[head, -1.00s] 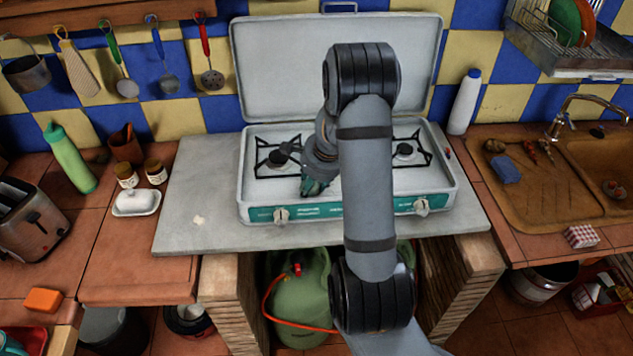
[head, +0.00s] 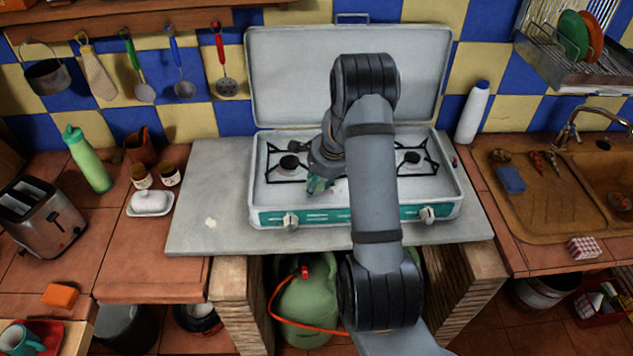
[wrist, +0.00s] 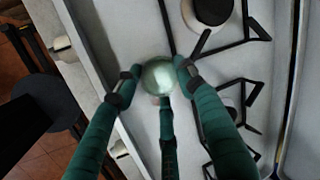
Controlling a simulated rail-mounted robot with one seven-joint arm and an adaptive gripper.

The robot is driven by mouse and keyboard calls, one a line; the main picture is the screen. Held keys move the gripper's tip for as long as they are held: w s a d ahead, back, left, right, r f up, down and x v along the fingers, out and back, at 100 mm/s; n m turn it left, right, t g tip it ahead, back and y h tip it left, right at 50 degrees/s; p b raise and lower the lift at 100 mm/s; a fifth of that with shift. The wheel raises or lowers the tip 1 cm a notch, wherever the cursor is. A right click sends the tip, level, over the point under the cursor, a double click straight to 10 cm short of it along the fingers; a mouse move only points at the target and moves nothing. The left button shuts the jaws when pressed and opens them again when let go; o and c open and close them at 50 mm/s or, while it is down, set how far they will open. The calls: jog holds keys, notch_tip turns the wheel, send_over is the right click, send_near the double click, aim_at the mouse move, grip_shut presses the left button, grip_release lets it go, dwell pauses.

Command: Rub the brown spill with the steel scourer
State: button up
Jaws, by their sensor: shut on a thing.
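My gripper (head: 320,187) is over the front middle of the white stove (head: 330,208), between the two burners. In the wrist view its teal fingers (wrist: 158,84) are closed around a shiny, rounded silver-grey thing, which I take to be the steel scourer (wrist: 157,76). In the head view the scourer is hidden by my gripper and arm. I cannot tell whether it touches the stove top.
The raised lid (head: 300,75) stands behind the stove, with black burner grates (head: 288,165) on its top. Left are a white butter dish (head: 151,202), jars (head: 141,176) and a green bottle (head: 88,160). A white bottle (head: 473,112) stands right. The grey slab's left part is mostly clear.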

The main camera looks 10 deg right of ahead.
jog(key=shift+w+d+r+t+p, duration=0.2)
jog(key=shift+w+d+r, duration=0.15)
jog(key=shift+r, duration=0.2)
jog(key=shift+w+d+r+t+p, duration=0.1)
jog(key=shift+w+d+r+p, duration=0.1)
jog(key=shift+w+r, duration=0.25)
jog(key=r+p, duration=0.2)
jog(key=r, duration=0.1)
jog(key=r+p, duration=0.1)
jog(key=p, duration=0.1)
jog(key=shift+s+d+r, duration=0.15)
jog(key=shift+d+r, duration=0.05)
jog(key=shift+d, duration=0.05)
jog(key=shift+c, duration=0.9)
jog(key=shift+a+f, duration=0.1)
jog(key=shift+a, duration=0.15)
jog(key=shift+s+a, duration=0.15)
jog(key=shift+r+p, duration=0.6)
jog(key=shift+r, duration=0.05)
jog(key=shift+r+p, duration=0.65)
jog(key=shift+r, duration=0.25)
jog(key=shift+f, duration=0.25)
